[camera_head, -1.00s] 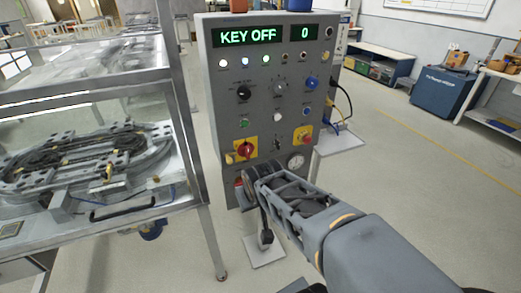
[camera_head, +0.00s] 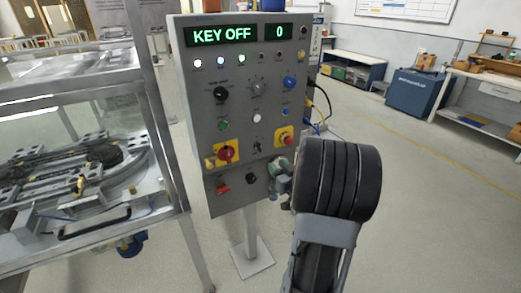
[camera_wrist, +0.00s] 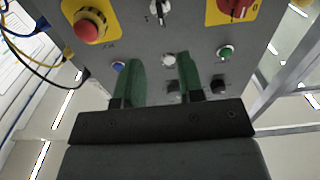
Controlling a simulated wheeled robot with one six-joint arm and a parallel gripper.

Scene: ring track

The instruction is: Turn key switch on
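The grey control panel (camera_head: 211,140) stands upright at centre in the head view. Its green display (camera_head: 222,35) reads KEY OFF, with 0 beside it. The key switch (camera_head: 259,147) is small, between a red rotary knob and a red mushroom button on yellow plates. It also shows at the top of the wrist view (camera_wrist: 160,10). My gripper (camera_head: 279,166) is at the panel's lower right, just below and right of the key switch. In the wrist view its green fingers (camera_wrist: 160,60) are apart, with nothing between them; the white button shows behind the gap.
The red rotary knob (camera_head: 228,153) and mushroom button (camera_head: 284,137) flank the switch. A metal-framed table (camera_head: 165,140) stands close on the left. Cables (camera_head: 326,100) hang at the panel's right side. The floor to the right is clear.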

